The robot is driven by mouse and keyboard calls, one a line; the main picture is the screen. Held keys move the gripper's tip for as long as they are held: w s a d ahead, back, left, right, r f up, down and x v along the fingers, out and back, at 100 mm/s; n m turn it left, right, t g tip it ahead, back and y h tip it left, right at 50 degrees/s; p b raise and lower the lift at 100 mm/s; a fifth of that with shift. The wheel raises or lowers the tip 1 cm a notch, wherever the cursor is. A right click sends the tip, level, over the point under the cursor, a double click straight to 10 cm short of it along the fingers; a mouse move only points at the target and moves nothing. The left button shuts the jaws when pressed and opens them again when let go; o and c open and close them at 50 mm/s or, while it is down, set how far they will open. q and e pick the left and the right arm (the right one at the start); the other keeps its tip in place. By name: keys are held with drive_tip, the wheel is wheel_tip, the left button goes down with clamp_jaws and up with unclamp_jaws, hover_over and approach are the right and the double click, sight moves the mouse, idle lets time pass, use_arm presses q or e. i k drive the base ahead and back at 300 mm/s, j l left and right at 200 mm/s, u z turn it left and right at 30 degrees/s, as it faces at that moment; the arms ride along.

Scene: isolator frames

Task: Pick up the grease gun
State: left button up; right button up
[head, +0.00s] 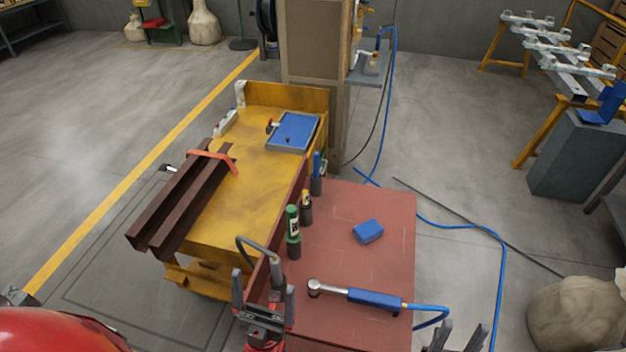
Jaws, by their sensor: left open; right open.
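What looks like the grease gun (278,270), a grey upright body with a curved black hose, stands at the left edge of the red worktop. Its lower part is hidden behind my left gripper. My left gripper (264,298) is open, its two dark fingers pointing away from me, with the grey body between or just beyond them. I cannot tell whether they touch it. My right gripper (458,336) is open and empty at the bottom edge, right of the worktop, only its fingertips showing.
The red worktop (345,215) bears a blue-handled tool (365,298) on a blue hose and a blue block (368,231). A green-topped tool (293,232) and others stand along its left edge. A yellow bench (240,195) with brown beams (180,205) adjoins. A sack (575,315) lies right.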

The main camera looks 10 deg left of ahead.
sight(292, 236)
drive_tip(key=k+l+u, duration=0.1)
drive_tip(key=u, duration=0.25)
drive_tip(key=l+u, duration=0.1)
drive_tip(key=u, duration=0.25)
drive_tip(key=k+u, duration=0.15)
drive_tip(key=u, duration=0.7)
drive_tip(key=j+u, duration=0.1)
drive_tip(key=u, duration=0.4)
drive_tip(key=k+j+u, duration=0.1)
drive_tip(key=u, duration=0.4)
drive_tip(key=j+u, duration=0.1)
drive_tip(key=u, duration=0.85)
drive_tip(key=j+u, duration=0.15)
drive_tip(key=u, duration=0.85)
drive_tip(key=i, duration=0.05)
